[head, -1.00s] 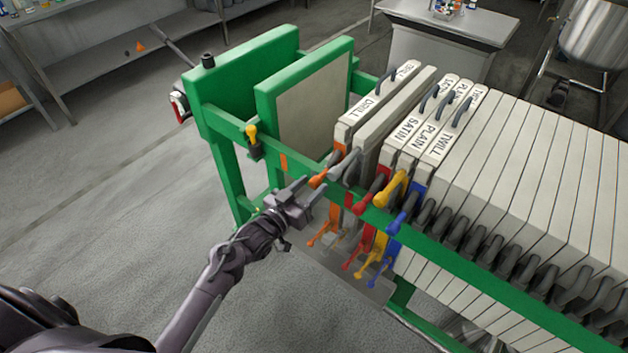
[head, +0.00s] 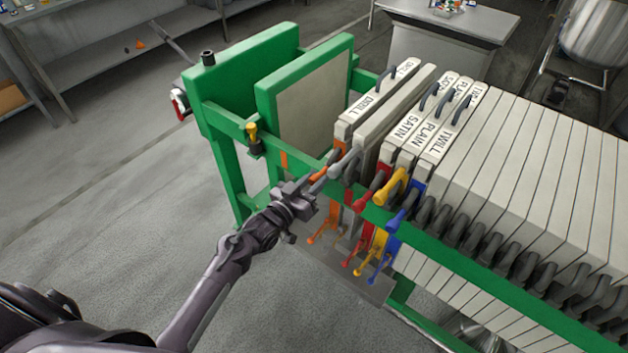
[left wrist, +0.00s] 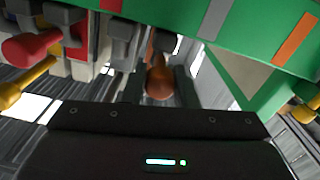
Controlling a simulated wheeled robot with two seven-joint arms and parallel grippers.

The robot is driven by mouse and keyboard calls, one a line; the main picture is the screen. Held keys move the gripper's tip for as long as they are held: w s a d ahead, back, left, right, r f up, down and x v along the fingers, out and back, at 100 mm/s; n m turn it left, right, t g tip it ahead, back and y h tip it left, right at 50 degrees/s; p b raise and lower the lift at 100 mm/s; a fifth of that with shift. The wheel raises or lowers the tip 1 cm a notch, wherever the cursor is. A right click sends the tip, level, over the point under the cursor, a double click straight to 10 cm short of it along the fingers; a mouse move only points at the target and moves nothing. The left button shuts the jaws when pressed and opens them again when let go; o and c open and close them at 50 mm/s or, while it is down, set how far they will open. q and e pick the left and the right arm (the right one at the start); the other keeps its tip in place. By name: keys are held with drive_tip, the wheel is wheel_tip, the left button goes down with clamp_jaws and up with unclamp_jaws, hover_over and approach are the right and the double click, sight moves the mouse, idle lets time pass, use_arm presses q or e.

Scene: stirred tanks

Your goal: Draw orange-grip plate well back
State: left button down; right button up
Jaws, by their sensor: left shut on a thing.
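The orange-grip plate (head: 365,108) is a pale upright plate labelled DRILL, first in the row on the green frame's rail. Its orange grip (head: 318,175) sticks out over the near rail. My left gripper (head: 310,190) is shut on this grip, just outside the rail, its fingers partly hiding it. In the left wrist view the round orange grip end (left wrist: 158,85) sits between the two dark fingers. My right gripper is out of view.
A grey-grip plate stands close on the right, its grip (head: 345,160) near my fingers. Beyond are plates with red (head: 372,195), yellow (head: 393,185) and blue (head: 403,218) grips, then a tight pack. A wide gap lies left, up to the green-edged plate (head: 312,110).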

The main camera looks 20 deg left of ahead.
use_arm(q)
drive_tip(key=shift+a, duration=0.15)
drive_tip(key=w+a+b, duration=0.2)
drive_tip(key=a, duration=0.5)
drive_tip(key=w+a+b, duration=0.3)
drive_tip(key=a, duration=0.5)
drive_tip(key=shift+w+r, duration=0.15)
drive_tip(key=shift+w, duration=0.15)
drive_tip(key=c, duration=1.2)
unclamp_jaws()
drive_tip(key=shift+o, duration=0.2)
drive_tip(key=shift+d, duration=0.1)
drive_tip(key=b+v, duration=0.1)
drive_tip(key=v, duration=0.7)
